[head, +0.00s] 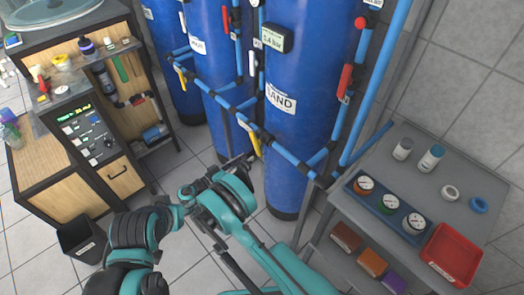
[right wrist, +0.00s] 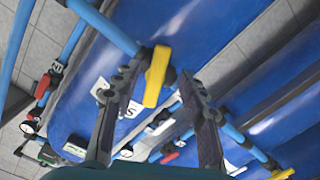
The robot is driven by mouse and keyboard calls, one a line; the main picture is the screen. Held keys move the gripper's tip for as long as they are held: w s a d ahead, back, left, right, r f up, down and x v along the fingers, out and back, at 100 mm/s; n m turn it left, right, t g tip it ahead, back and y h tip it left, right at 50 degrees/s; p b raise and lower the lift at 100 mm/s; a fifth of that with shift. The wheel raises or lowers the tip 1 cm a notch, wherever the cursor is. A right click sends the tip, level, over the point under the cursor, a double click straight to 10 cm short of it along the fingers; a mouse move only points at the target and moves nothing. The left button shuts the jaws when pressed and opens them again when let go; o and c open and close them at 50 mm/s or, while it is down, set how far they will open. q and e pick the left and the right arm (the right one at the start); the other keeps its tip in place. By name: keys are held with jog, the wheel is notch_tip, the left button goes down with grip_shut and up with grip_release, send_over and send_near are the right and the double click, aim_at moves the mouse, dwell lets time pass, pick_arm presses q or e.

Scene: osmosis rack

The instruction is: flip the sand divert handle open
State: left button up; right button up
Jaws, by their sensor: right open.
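A yellow handle (head: 254,142) sits on the blue pipe in front of the blue tank marked SAND (head: 281,98). Its own label cannot be read, so I cannot confirm it is the divert handle. My right gripper (head: 238,164) is just left of and below it in the head view. In the right wrist view the open, empty fingers (right wrist: 160,68) stand on either side of the yellow handle (right wrist: 156,78), which is closer to the left finger. Contact cannot be told. My left gripper is not identifiable in view.
A red handle (head: 345,80) is on the pipe right of the SAND tank. Other blue tanks (head: 207,52) stand to the left. A wooden control cabinet (head: 60,195) is at the left.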

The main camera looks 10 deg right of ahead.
aim_at(258, 153)
jog(key=x, duration=0.2)
jog(key=b+x, duration=0.1)
jog(key=x, duration=0.1)
jog(key=f+b+x, duration=0.1)
jog(key=shift+d, duration=0.45)
jog(key=shift+w+d, duration=0.45)
jog(key=shift+d, duration=0.05)
jog(key=shift+r, duration=0.1)
grip_shut()
